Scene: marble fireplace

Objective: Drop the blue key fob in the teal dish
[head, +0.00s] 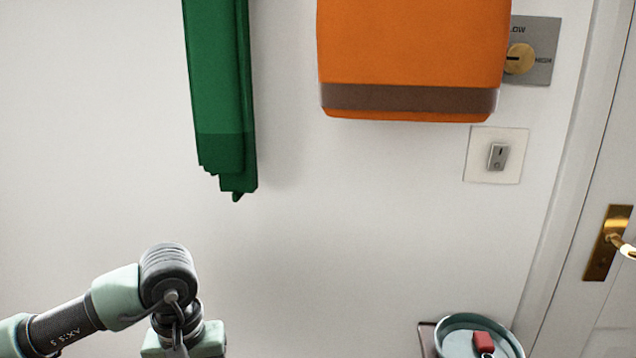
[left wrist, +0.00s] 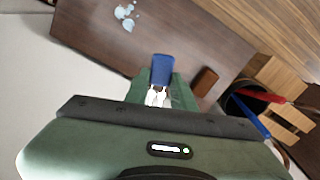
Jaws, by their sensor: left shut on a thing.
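The blue key fob (left wrist: 162,68) shows in the left wrist view, between the fingertips of my left gripper (left wrist: 157,93). The gripper is shut on it, above a dark brown surface. In the head view my left arm comes in at the lower left; the fob cannot be made out there. The round teal dish (head: 457,345) is at the bottom right of the head view, cut off by the picture edge. A red fob (head: 482,340) with a metal ring lies in it. My right gripper is in neither view.
The dark brown surface (left wrist: 90,45) holds pale blue pieces (left wrist: 125,14) and a small brown block (left wrist: 204,81). A dark round container (left wrist: 240,105) with red and blue items is at right. A green cloth (head: 220,100) and orange bag (head: 410,50) hang on the wall.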

